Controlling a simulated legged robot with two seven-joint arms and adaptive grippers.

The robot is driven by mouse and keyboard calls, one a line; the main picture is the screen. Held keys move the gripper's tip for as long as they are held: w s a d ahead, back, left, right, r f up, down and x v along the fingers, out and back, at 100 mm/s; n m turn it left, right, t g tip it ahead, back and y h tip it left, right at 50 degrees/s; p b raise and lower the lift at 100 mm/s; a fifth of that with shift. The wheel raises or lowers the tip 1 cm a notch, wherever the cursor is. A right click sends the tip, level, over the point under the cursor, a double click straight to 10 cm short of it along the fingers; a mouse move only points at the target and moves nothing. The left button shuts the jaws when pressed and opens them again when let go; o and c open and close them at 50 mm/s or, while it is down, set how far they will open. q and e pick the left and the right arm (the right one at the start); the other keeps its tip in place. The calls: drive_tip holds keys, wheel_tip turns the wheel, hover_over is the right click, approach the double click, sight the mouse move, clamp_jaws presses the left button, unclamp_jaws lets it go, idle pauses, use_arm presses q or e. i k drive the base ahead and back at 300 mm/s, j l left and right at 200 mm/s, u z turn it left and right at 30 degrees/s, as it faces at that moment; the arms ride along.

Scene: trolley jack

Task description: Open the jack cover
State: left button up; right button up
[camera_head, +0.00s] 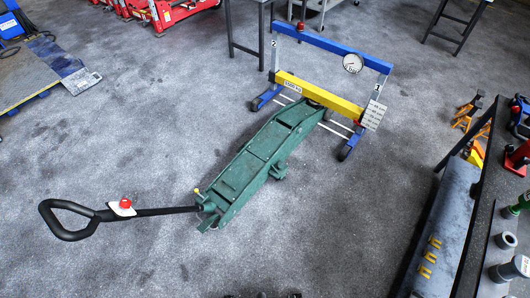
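The green trolley jack (252,165) lies on the floor in the middle of the head view, slanting from lower left to upper right. Flat green plates cover its top; I cannot tell which one is the cover, and none looks raised. Its black handle (160,211) reaches left and ends in a loop grip (66,218). A white plate with a red button (124,205) sits on the handle. Neither of my grippers can be made out. Only small dark parts show at the bottom edge, too cut off to identify.
A blue and yellow frame with a round gauge (352,63) stands at the jack's far end. A dark bench (482,200) with cylindrical parts is on the right, near orange stands (466,112). A ramp (45,75) is at upper left. The floor left and front is clear.

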sight(236, 178)
drive_tip(key=i+l+z, duration=0.2)
drive_tip(key=i, duration=0.4)
drive_tip(key=i+z, duration=0.2)
drive_tip(key=i, duration=0.4)
